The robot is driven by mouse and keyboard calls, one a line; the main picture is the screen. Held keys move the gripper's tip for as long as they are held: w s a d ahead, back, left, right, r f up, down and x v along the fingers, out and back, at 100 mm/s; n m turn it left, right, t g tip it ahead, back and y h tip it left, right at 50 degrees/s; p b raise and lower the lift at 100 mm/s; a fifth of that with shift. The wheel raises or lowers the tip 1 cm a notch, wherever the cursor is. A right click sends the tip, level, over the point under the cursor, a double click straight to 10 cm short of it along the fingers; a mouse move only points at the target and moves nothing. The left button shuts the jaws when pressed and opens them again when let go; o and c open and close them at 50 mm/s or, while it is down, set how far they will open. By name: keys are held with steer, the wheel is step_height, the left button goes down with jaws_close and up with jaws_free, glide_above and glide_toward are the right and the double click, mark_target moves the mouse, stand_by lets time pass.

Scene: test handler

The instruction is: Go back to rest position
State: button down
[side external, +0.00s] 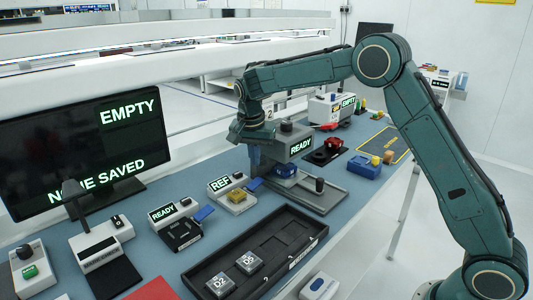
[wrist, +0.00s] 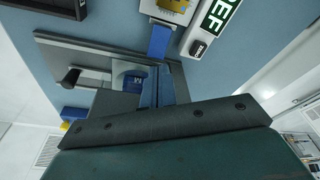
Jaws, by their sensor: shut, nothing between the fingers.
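My gripper (side external: 254,143) hangs at the end of my arm, above the press-like test station marked READY (side external: 301,146) near the middle of the bench. It is shut with nothing in it. Its fingers are small and partly lost against the station in the side view, so I cannot tell the exact gap to the station. In the wrist view the dark gripper body fills the lower part and hides much of what lies beneath. The station's grey base (side external: 325,197) and a blue part (side external: 286,171) on it show beside the gripper.
A REF unit (side external: 237,198) and another READY unit (side external: 180,228) stand to the left. A black tray (side external: 290,262) holds chips D2 (side external: 220,284) and D5 (side external: 248,262). A monitor (side external: 70,150) reads EMPTY and NONE SAVED. A blue box (side external: 365,167) stands right.

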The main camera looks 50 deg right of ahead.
steer(key=s+r+n+t+y, duration=0.1)
steer(key=s+r+n, duration=0.2)
steer(key=s+r, duration=0.5)
steer(key=s+r+n+t, duration=0.1)
steer(key=s+r+n, duration=0.3)
steer(key=s, duration=0.6)
steer(key=s+a+f+n+t+y, duration=0.1)
steer(key=s+n, duration=0.4)
steer(key=s, duration=1.5)
steer(key=shift+a+f+t, duration=0.45)
steer(key=shift+f+t, duration=0.05)
steer(key=shift+t, duration=0.2)
